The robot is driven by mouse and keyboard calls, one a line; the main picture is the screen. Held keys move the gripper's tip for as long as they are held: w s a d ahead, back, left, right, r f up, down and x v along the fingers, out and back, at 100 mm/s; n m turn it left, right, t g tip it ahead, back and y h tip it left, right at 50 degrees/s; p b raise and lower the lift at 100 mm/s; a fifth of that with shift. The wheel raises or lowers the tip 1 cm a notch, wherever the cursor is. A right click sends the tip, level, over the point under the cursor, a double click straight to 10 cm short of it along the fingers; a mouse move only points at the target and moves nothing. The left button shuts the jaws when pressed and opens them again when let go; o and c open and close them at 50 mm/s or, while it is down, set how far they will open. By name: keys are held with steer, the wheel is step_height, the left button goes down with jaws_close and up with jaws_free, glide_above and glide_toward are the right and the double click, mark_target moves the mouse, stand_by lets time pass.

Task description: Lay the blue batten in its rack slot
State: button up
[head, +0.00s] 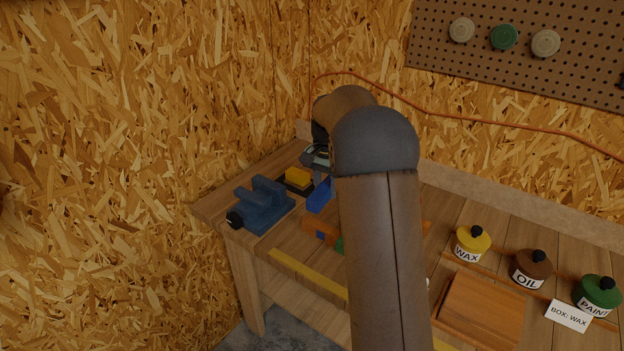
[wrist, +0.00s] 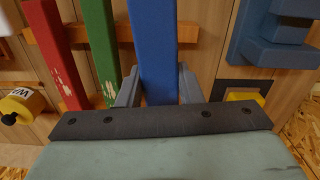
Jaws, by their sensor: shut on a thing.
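The blue batten (wrist: 153,40) is gripped between the two grey fingers of my gripper (wrist: 158,85) in the wrist view. It also shows in the head view (head: 320,197), partly behind my arm. The batten crosses over the orange rack bar (wrist: 188,32); I cannot tell whether it touches the bar or sits in a slot. The orange rack (head: 318,227) is partly hidden by my arm in the head view. A red batten (wrist: 52,45) and a green batten (wrist: 100,45) lie across the same bar, left of the blue one in the wrist view.
A blue vise (head: 263,204) stands at the bench's left end, near a yellow block (head: 298,177) on a dark base. To the right are wax (head: 471,243), oil (head: 530,268) and paint (head: 598,294) jars, a wooden board (head: 480,310) and a "BOX: WAX" card (head: 568,315).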

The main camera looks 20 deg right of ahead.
steer(key=shift+d+f+m, duration=0.1)
steer(key=shift+d+m, duration=0.15)
steer(key=shift+m, duration=0.15)
steer(key=shift+d+f, duration=0.1)
steer(key=shift+f, duration=0.25)
steer(key=shift+f+b, duration=2.75)
steer(key=shift+f, duration=1)
steer(key=shift+f+b, duration=0.45)
steer(key=shift+f, duration=0.5)
steer(key=o, duration=1.2)
steer(key=shift+r, duration=0.1)
